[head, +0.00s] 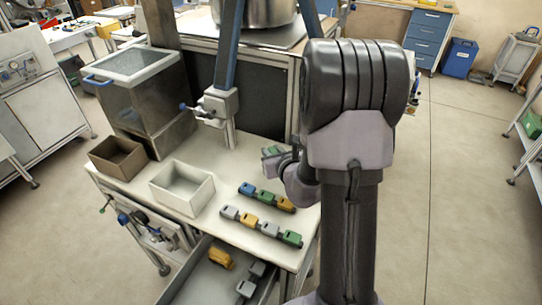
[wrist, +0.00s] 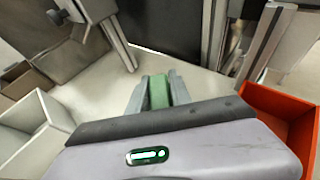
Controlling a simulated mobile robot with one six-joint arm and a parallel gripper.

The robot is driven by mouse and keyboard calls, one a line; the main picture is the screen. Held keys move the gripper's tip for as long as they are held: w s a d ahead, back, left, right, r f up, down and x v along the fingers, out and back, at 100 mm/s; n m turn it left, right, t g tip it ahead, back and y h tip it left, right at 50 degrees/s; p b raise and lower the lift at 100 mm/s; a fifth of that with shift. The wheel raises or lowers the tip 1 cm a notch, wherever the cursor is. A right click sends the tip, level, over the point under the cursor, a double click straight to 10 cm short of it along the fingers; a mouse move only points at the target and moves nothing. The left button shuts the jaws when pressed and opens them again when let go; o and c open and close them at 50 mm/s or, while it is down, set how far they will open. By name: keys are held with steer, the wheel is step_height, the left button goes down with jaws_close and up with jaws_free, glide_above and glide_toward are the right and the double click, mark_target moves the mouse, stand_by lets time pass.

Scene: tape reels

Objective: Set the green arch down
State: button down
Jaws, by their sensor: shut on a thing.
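My gripper (wrist: 158,95) is shut on the green arch (wrist: 158,91), which sits between its two grey fingers in the wrist view. In the head view the gripper (head: 275,157) is over the right back part of the white worktop, and a little of the green arch (head: 271,150) shows there. My arm hides much of that area. I cannot tell whether the arch touches the worktop (head: 225,165).
An open white box (head: 183,200) and a brown box (head: 118,167) stand at the left. Two rows of coloured blocks (head: 265,197) lie in front of the gripper. An orange-red box (wrist: 280,100) stands at the right. Below, an open drawer (head: 205,283) holds several blocks.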

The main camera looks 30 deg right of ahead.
steer(key=w+d, duration=0.2)
steer(key=w, duration=0.1)
steer(key=w+d, duration=0.1)
steer(key=w, duration=0.1)
steer(key=shift+w+f+b, duration=0.1)
steer(key=shift+f+b, duration=0.2)
steer(key=shift+b, duration=0.05)
step_height(320, 180, down, 4)
steer(key=shift+w+d+r+b, duration=0.1)
steer(key=shift+b, duration=0.9)
steer(key=shift+r, duration=0.15)
steer(key=c, duration=1.2)
jaws_free()
steer(key=shift+o, duration=0.2)
